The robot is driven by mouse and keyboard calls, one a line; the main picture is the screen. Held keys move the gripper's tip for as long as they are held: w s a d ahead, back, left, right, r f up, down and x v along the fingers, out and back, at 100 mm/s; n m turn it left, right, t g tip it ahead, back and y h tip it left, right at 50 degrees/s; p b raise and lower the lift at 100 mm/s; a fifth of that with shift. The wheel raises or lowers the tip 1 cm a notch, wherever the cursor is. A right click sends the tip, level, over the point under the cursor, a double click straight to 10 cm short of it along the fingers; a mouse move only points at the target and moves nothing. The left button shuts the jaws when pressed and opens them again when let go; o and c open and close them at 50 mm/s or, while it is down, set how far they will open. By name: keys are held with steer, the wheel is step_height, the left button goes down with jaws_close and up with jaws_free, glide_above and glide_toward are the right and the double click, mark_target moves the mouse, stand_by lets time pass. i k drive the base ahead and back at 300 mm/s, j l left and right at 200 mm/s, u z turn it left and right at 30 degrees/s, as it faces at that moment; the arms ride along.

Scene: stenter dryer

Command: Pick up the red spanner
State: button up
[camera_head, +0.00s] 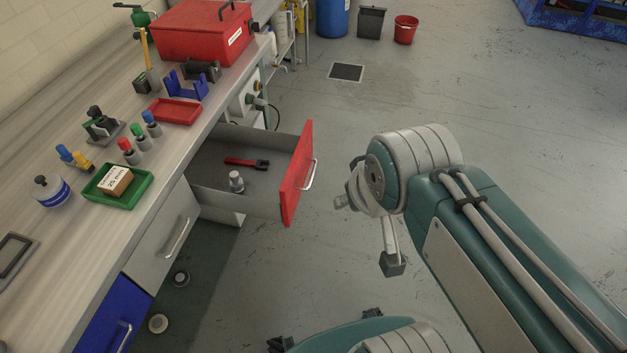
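The red spanner (243,161) lies flat on the floor of an open drawer (210,180). Its handle is red and its right end is dark. The drawer has a red front (298,175) with a light bar handle. My gripper (376,236) is to the right of the drawer, outside it and apart from the spanner. The gripper is partly hidden by my own wrist, and how far its fingers are parted is unclear. I see nothing held in it.
A small metal cylinder (236,182) stands in the drawer near the spanner. The workbench (60,260) carries a green tray (146,187), a red tray (176,117), bottles and a red toolbox (200,45). Open floor lies right of the drawer.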

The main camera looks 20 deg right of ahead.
mark_target(257, 163)
steer(key=i+j+u, duration=0.1)
steer(key=i, duration=0.4)
steer(key=i+j+u, duration=0.1)
steer(key=i+j, duration=0.2)
steer(key=i, duration=0.25)
